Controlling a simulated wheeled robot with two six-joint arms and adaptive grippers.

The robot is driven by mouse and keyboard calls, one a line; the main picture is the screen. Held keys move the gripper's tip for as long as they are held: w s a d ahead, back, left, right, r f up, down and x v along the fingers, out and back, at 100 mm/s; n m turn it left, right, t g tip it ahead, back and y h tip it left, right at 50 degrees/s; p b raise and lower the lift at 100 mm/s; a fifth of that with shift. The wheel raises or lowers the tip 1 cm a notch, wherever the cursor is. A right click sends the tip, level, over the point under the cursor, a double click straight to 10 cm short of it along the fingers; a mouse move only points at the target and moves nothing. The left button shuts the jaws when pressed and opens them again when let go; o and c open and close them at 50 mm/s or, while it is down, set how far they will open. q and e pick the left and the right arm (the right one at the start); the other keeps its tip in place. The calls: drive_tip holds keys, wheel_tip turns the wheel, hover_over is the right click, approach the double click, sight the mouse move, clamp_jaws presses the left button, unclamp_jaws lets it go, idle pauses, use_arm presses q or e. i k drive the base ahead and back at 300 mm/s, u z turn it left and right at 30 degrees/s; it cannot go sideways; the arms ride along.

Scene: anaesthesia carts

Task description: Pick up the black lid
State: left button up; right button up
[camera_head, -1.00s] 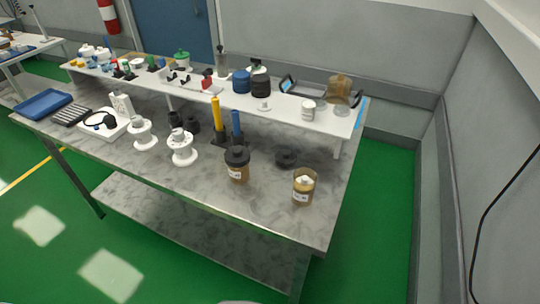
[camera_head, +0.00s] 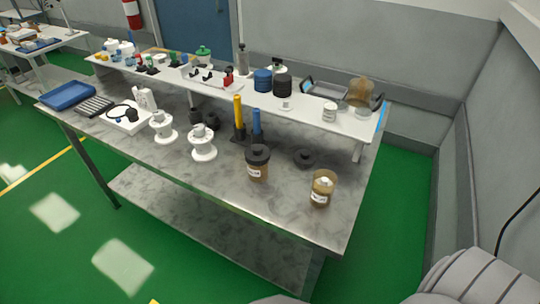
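A black lid (camera_head: 304,157) lies flat on the grey marbled table (camera_head: 232,206), toward its right side. It is between a brown jar with a black lid on it (camera_head: 257,162) and an amber jar without a black lid (camera_head: 322,188). The amber jar holds something white and stands near the right front corner. A light grey part of my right arm shows at the lower right, apart from the table. Neither of my grippers is in view.
A white raised shelf (camera_head: 300,108) runs along the table's back with several bottles and jars. White spools (camera_head: 202,142) and upright yellow and blue tools (camera_head: 239,118) stand left of the jars. The tabletop's front strip is clear.

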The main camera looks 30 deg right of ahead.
sight(304, 158)
drive_tip(key=k, duration=0.5)
drive_tip(key=z, duration=1.7)
drive_tip(key=i, duration=0.2)
drive_tip(key=u, duration=0.2)
